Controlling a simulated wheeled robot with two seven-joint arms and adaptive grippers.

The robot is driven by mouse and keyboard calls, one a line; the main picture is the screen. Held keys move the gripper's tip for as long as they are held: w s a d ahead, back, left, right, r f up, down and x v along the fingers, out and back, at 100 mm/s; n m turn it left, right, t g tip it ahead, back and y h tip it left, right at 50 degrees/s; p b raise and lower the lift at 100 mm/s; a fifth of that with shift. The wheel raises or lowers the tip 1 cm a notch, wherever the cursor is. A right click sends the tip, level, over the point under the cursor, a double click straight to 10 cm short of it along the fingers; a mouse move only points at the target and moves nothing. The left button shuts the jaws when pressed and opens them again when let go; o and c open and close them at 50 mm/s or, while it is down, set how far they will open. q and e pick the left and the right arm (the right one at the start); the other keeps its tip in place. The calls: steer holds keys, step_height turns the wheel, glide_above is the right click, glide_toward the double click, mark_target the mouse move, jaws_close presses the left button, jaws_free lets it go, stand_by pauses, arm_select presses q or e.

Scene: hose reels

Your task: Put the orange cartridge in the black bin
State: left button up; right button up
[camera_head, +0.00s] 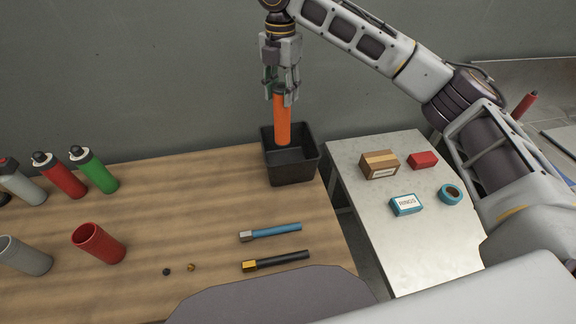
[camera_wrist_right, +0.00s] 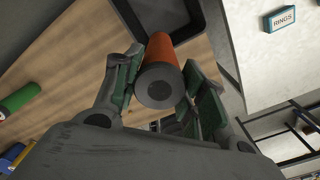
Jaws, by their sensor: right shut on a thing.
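The orange cartridge (camera_head: 282,121) hangs upright from my right gripper (camera_head: 281,92), which is shut on its upper end. The cartridge also shows in the right wrist view (camera_wrist_right: 163,62), with its grey round end toward the camera between the fingers (camera_wrist_right: 160,85). The black bin (camera_head: 293,174) stands at the far right corner of the wooden table. The cartridge's lower part is over the bin's opening in the head view. I cannot tell whether it touches the bin's floor. The bin's rim shows at the top of the right wrist view (camera_wrist_right: 201,18). My left gripper is not in view.
On the wooden table (camera_head: 200,210) are a green bottle (camera_head: 98,172), red bottle (camera_head: 62,177), red tube (camera_head: 99,243), and blue (camera_head: 275,231) and black (camera_head: 280,260) handled tools. A pale side table (camera_head: 370,235) holds small boxes (camera_head: 405,204) and a tape roll (camera_head: 451,194). A wall stands behind.

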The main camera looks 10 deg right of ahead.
mark_target(282, 110)
step_height(282, 110, down, 14)
steer(key=shift+f+p, duration=0.1)
steer(key=shift+p, duration=0.65)
stand_by(0.3)
steer(key=shift+f+p, duration=0.3)
steer(key=shift+f, duration=1.7)
steer(key=o, duration=1.4)
steer(key=shift+r+b, duration=0.85)
steer(key=shift+r, duration=5.25)
